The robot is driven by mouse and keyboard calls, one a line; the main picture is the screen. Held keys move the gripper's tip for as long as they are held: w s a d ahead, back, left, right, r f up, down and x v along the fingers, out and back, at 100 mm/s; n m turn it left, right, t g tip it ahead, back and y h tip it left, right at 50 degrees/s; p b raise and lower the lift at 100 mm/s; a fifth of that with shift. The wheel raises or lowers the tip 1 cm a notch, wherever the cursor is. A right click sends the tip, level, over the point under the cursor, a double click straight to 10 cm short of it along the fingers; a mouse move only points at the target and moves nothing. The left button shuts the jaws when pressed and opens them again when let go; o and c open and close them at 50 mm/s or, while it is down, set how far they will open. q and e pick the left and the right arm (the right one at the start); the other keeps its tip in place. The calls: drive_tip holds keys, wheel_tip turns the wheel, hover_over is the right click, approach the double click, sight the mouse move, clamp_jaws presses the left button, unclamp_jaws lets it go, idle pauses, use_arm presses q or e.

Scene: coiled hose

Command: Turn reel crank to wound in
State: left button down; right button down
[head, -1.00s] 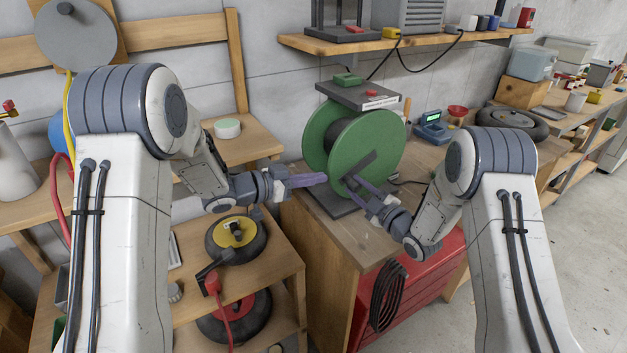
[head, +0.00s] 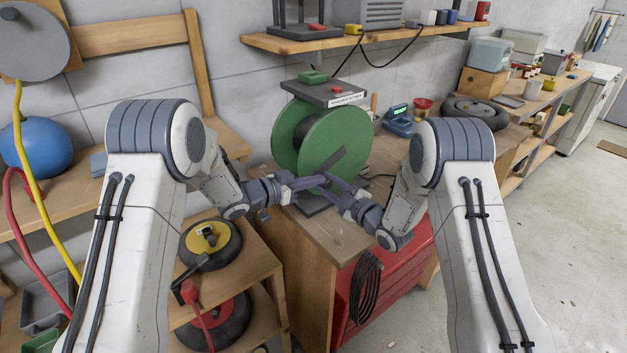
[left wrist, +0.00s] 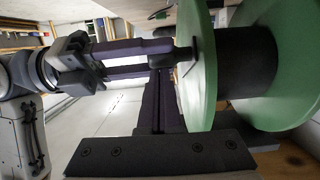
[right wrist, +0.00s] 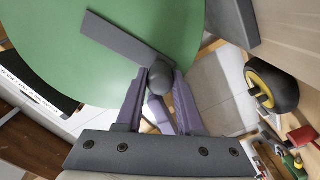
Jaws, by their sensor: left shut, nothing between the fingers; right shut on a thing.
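The green hose reel (head: 335,145) stands on the wooden bench, its green disc facing me. Its dark crank bar (head: 334,159) slants down to the left across the disc. In the right wrist view the bar (right wrist: 120,40) ends at a dark round knob (right wrist: 160,78). My right gripper (right wrist: 160,85) is shut on this knob. My left gripper (head: 322,180) is shut and empty, its fingertips close beside the right gripper's fingers in front of the reel's lower part. In the left wrist view the right gripper's fingers (left wrist: 135,58) reach the knob; whether the two grippers touch is unclear.
A shelf (head: 350,42) with small boxes hangs above the reel. A low wooden rack (head: 245,285) with round reels stands left of the bench. A red cabinet (head: 395,270) sits below the bench top.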

drive_tip(key=shift+a, duration=0.1)
use_arm(q)
drive_tip(key=shift+w+d+f, duration=0.2)
drive_tip(key=shift+f, duration=0.6)
use_arm(e)
drive_tip(key=shift+a+r, duration=0.1)
drive_tip(key=c, duration=0.5)
unclamp_jaws()
use_arm(q)
drive_tip(key=shift+r, duration=0.1)
use_arm(e)
drive_tip(key=shift+d, duration=0.2)
